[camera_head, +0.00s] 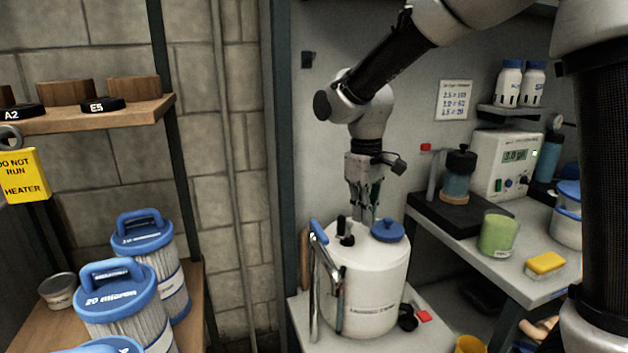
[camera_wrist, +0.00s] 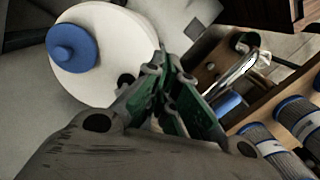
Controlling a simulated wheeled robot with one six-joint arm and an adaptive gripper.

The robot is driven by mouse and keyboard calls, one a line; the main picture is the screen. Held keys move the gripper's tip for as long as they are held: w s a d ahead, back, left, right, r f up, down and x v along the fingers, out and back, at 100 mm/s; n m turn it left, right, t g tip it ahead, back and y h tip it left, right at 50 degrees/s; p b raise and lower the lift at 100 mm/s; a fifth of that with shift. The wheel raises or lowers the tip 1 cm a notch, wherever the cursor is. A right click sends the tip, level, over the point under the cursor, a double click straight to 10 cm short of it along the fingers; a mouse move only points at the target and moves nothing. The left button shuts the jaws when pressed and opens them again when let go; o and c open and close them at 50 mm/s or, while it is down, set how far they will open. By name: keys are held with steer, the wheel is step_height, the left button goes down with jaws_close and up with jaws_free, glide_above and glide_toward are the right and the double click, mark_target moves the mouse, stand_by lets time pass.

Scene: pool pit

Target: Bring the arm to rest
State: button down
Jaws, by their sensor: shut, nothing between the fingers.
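My gripper (camera_head: 363,205) points down just above the white tank (camera_head: 365,285), close to its blue knob cap (camera_head: 387,230) and black-topped lever (camera_head: 344,232). Its fingers are together with nothing between them. In the wrist view, my gripper (camera_wrist: 168,80) shows its green-faced fingers meeting, with the white tank (camera_wrist: 120,35) and its blue cap (camera_wrist: 73,47) beyond. My arm reaches in from the upper right, bent at the elbow.
A bench on the right holds a meter box (camera_head: 505,165), a green cup (camera_head: 498,234) and a yellow sponge (camera_head: 545,264). Filter cartridges (camera_head: 125,300) stand on the left shelf. A wooden shelf (camera_head: 130,113) juts out above them. A post separates both sides.

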steer(key=s+d+r+m+t, duration=0.2)
steer(key=s+d+r+m, duration=0.2)
steer(key=s+d, duration=0.6)
steer(key=s+d+r+m+t, duration=0.3)
steer(key=s+d, duration=0.7)
steer(key=d, duration=0.4)
steer(key=shift+s+d+r+m, duration=0.2)
steer(key=shift+d+r+m, duration=0.25)
steer(key=shift+r, duration=0.2)
steer(key=shift+a, duration=0.15)
